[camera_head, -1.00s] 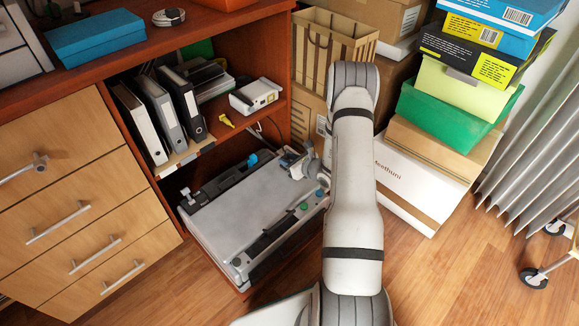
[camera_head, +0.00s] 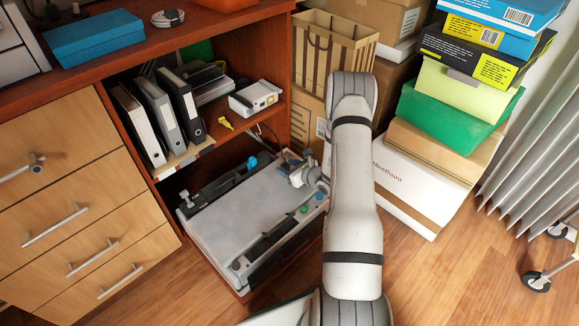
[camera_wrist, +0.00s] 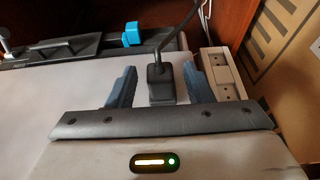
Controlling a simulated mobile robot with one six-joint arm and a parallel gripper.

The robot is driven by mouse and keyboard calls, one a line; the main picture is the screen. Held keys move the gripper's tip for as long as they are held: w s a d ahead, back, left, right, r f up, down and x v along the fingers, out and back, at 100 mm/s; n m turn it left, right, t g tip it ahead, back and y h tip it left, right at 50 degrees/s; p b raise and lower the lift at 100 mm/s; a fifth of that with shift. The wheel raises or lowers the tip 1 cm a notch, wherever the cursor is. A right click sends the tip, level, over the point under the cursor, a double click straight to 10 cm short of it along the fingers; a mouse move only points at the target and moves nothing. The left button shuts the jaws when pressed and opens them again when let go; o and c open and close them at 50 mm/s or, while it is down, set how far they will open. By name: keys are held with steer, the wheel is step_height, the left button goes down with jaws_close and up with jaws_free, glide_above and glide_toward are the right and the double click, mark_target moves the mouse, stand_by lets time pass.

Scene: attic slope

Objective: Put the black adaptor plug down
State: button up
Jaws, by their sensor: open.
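The black adaptor plug (camera_wrist: 161,84) shows in the wrist view, upright on or just above the pale top of the flat machine (camera_wrist: 60,95), with its dark cable rising from it. My gripper (camera_wrist: 163,76) is open, with one blue-grey finger on each side of the plug. A gap shows between the plug and each finger. In the head view my gripper (camera_head: 291,166) is over the back right part of the machine (camera_head: 240,205), in the lower cabinet bay. I cannot make out the plug there.
A pale socket strip (camera_wrist: 222,75) lies right of my gripper. A blue clip-like part (camera_wrist: 132,34) is at the machine's back edge. The cabinet shelf (camera_head: 185,158) with binders is above left. Stacked boxes (camera_head: 440,145) stand to the right.

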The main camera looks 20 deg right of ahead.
steer(key=shift+s+d+r+p, duration=0.15)
steer(key=shift+s+r+p, duration=0.05)
steer(key=shift+r+p, duration=0.15)
steer(key=p+v, duration=0.3)
steer(key=v, duration=0.8)
steer(key=s+a+r+n+g+y, duration=0.3)
steer(key=s+a+r+n+g, duration=0.15)
steer(key=a+r+n, duration=0.4)
steer(key=s+a+r+n+g+y, duration=0.3)
steer(key=a+r+n+g, duration=0.3)
steer(key=a+r, duration=0.4)
steer(key=s+a+r+n+g+h, duration=0.3)
steer(key=s+r+n+h, duration=0.3)
steer(key=s+n, duration=0.5)
steer(key=s+d+r+n+t+h, duration=0.2)
steer(key=s+d+r+n+h, duration=0.2)
steer(key=s+r+n+h, duration=0.1)
steer(key=shift+d+r+n, duration=0.15)
steer(key=shift+r+n, duration=0.35)
steer(key=shift+n, duration=0.05)
steer(key=shift+s, duration=0.1)
